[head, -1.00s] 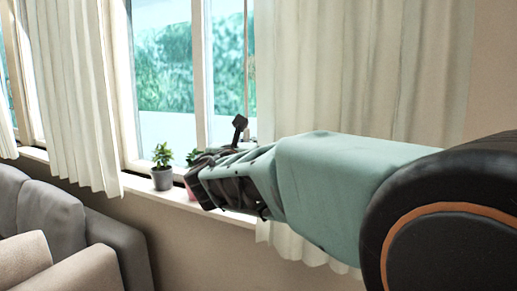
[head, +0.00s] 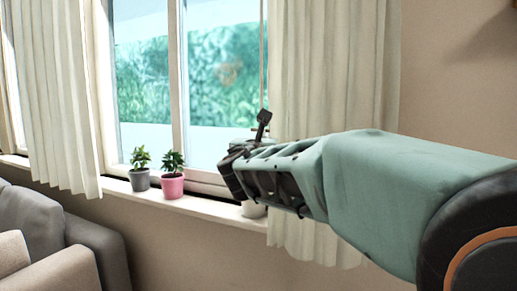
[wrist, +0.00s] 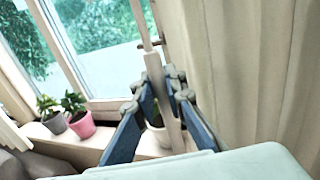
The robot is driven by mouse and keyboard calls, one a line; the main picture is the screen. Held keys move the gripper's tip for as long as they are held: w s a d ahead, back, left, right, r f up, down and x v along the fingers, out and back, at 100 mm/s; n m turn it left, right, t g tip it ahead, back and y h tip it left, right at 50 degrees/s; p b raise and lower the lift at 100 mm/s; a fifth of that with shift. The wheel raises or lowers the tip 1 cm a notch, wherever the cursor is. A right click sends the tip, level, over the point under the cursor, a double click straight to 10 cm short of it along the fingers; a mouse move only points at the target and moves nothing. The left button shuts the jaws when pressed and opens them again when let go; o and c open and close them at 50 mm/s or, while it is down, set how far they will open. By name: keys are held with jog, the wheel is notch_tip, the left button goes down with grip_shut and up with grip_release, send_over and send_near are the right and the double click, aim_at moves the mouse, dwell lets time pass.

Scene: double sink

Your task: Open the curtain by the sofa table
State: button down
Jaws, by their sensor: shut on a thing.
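The right curtain (head: 335,60), cream and pleated, hangs at the right of the window, gathered into folds. It also fills the right of the wrist view (wrist: 245,60). A thin pale upright rod (wrist: 157,75) runs along its left edge, between my fingers. My gripper (head: 237,165), at the curtain's left edge above the sill, is shut on this rod, as the wrist view shows (wrist: 158,92). In the head view my arm hides part of the curtain. The left curtain (head: 50,95) hangs at the left of the window. The sofa table is not clearly visible.
A grey pot (head: 139,180) and a pink pot (head: 172,187) with plants stand on the window sill (head: 195,205). A pale pot (head: 253,209) stands partly hidden below my gripper. A grey sofa (head: 95,250) is at lower left. Bare wall lies right of the curtain.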

jog(key=shift+s+d+b, duration=0.25)
jog(key=shift+s+d, duration=0.1)
jog(key=shift+d, duration=0.45)
jog(key=shift+s+d+b, duration=0.25)
jog(key=shift+s+d, duration=0.05)
jog(key=shift+d, duration=0.5)
jog(key=c, duration=1.9)
grip_release()
jog(key=shift+c, duration=0.2)
send_near(275, 103)
jog(key=shift+w+d, duration=0.2)
jog(key=shift+w, duration=2.15)
